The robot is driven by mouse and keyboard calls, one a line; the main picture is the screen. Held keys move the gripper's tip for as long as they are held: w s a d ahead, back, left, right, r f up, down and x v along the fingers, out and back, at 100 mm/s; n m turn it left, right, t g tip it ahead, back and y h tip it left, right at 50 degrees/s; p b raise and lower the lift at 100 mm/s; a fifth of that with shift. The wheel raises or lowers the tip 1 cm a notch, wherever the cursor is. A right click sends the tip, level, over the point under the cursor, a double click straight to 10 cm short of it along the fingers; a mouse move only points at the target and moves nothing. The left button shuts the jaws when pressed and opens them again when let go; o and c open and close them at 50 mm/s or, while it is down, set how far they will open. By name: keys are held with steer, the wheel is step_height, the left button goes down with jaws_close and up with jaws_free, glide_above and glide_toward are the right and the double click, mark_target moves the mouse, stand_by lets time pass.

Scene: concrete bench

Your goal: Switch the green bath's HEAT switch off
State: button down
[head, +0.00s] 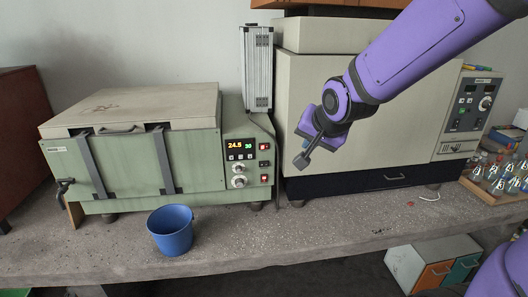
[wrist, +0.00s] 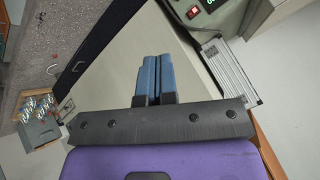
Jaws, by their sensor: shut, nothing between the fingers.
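The green bath (head: 195,160) stands on the bench at the left, its pale lid closed. Its control panel (head: 240,163) shows a lit display reading 24.5 and 30, knobs, and red switches (head: 265,146) in a column at the right edge. The switch labels are too small to read. In the wrist view a lit red switch (wrist: 193,12) shows at the top, on the bath's panel. My gripper (head: 301,162) is shut and empty, in front of the large beige oven, to the right of the panel and apart from it. Its blue fingers (wrist: 153,75) are together in the wrist view.
A blue bucket (head: 171,231) stands on the bench before the bath. A beige oven (head: 380,125) stands to the right, with a silver case (head: 257,70) behind the gap. A rack of flasks (head: 497,178) is at far right. The bench front before the panel is clear.

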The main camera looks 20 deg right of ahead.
mark_target(262, 148)
steer(key=w+a+f+m+t, duration=0.1)
steer(key=w+f+m+t, duration=0.4)
steer(key=m, duration=0.9)
steer(key=w+a+f+m+t, duration=0.1)
steer(key=w+f+m+t, duration=0.3)
steer(key=w+f+m, duration=0.6)
step_height(262, 148, down, 3)
steer(key=m, duration=0.5)
steer(key=shift+w+a+r+t, duration=0.15)
steer(key=shift+w+a+t, duration=0.2)
steer(key=shift+a+t, duration=0.05)
steer(key=w, duration=1.4)
steer(key=shift+h, duration=0.3)
